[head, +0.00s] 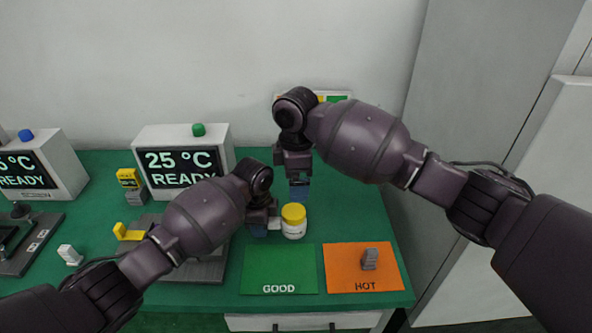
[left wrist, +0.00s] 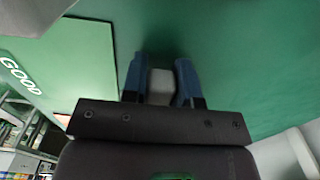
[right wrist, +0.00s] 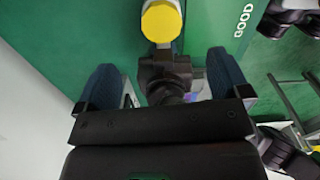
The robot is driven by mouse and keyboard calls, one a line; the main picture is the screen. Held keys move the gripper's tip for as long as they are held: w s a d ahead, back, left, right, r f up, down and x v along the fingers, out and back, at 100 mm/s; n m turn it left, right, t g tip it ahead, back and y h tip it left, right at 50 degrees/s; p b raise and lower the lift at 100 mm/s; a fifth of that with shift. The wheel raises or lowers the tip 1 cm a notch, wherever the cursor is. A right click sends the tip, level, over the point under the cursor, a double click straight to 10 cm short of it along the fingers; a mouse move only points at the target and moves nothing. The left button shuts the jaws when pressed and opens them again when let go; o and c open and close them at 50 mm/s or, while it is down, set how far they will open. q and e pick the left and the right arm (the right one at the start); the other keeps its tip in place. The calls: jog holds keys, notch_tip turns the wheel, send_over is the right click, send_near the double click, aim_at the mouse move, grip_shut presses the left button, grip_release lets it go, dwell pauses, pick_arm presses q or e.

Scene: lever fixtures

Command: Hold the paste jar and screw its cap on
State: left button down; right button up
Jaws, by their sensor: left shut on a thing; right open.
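The paste jar (head: 293,230) is white and stands upright on the green table, with its yellow cap (head: 293,212) on top. How tightly the cap sits cannot be told. My left gripper (head: 267,224) is at the jar's left side, shut on a pale piece at that side; this piece shows between the fingers in the left wrist view (left wrist: 161,84). My right gripper (head: 299,190) is open and empty, pointing down just behind and above the jar. In the right wrist view, the cap (right wrist: 161,22) lies beyond the fingers, and my left gripper is between them.
A green GOOD mat (head: 279,270) lies in front of the jar. Right of it is an orange HOT mat (head: 340,262) with a grey block (head: 370,259). A 25 °C READY screen box (head: 184,160) stands at the back left. A wall is behind; bare table lies right of the jar.

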aim_at(296, 212)
notch_tip(296, 212, down, 10)
jog(key=shift+f, duration=0.1)
dwell(0.4)
jog(key=c, duration=0.9)
jog(key=m, duration=0.4)
jog(key=shift+s+m, duration=0.1)
jog(key=shift+m, duration=0.2)
jog(key=shift+c, duration=0.3)
jog(key=m, duration=0.3)
jog(key=shift+m, duration=0.3)
jog(key=o, duration=1.1)
jog(key=shift+s, duration=0.1)
jog(key=shift+c, duration=0.2)
jog(key=shift+r, duration=0.2)
